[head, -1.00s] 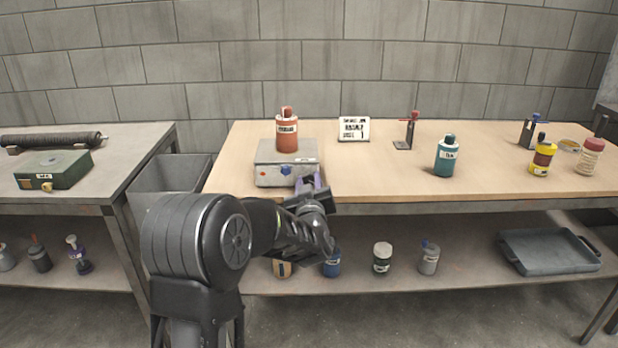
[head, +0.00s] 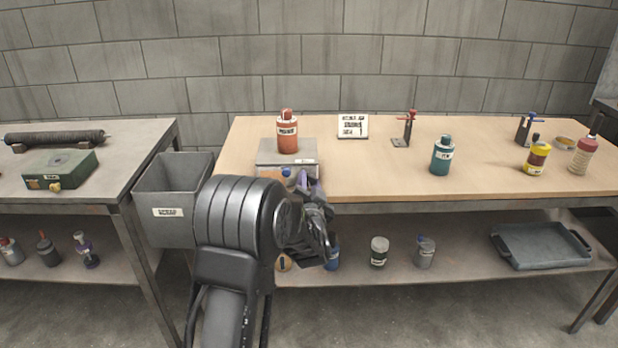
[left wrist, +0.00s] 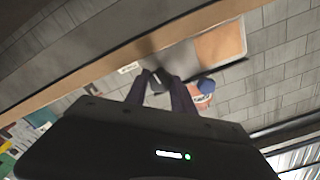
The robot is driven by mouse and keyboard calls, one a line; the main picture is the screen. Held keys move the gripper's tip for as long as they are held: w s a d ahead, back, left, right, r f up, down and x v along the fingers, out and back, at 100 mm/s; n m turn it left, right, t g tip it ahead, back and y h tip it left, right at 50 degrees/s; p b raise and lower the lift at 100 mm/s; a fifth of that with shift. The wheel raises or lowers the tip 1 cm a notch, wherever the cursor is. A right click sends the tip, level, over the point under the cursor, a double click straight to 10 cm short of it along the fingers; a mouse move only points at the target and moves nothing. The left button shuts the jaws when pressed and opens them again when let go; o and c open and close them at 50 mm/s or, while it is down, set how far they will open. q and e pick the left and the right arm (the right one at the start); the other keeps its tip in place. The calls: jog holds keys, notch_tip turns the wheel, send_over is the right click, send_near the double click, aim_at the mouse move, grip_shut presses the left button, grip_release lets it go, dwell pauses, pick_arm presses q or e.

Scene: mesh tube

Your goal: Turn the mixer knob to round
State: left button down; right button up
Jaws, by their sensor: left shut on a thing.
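The mixer is a grey box (head: 273,152) at the left front of the wooden bench, with an orange bottle (head: 288,135) standing on it. A blue part (head: 286,172) shows on its front face. My left gripper (head: 314,188) is at the right part of that front; its purplish fingers hide what is between them in the head view. In the left wrist view its dark fingers (left wrist: 161,92) are closed around a small dark knob (left wrist: 157,82) with a pale mark. The knob's setting cannot be read. My right gripper is not in view.
A grey scrap bin (head: 172,195) stands left of the bench. On the bench are a sign (head: 353,126), a red-handled clamp (head: 407,128), a teal bottle (head: 441,156) and a yellow bottle (head: 537,157). The lower shelf holds several jars and a grey tray (head: 540,246).

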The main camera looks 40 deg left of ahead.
pick_arm(q)
jog(key=shift+m+p, duration=0.75)
jog(key=shift+m, duration=0.85)
jog(key=shift+f, duration=0.1)
jog(key=c, duration=1.1)
grip_release()
jog(key=shift+o, duration=0.2)
jog(key=v, duration=0.7)
jog(key=shift+s+d, duration=0.3)
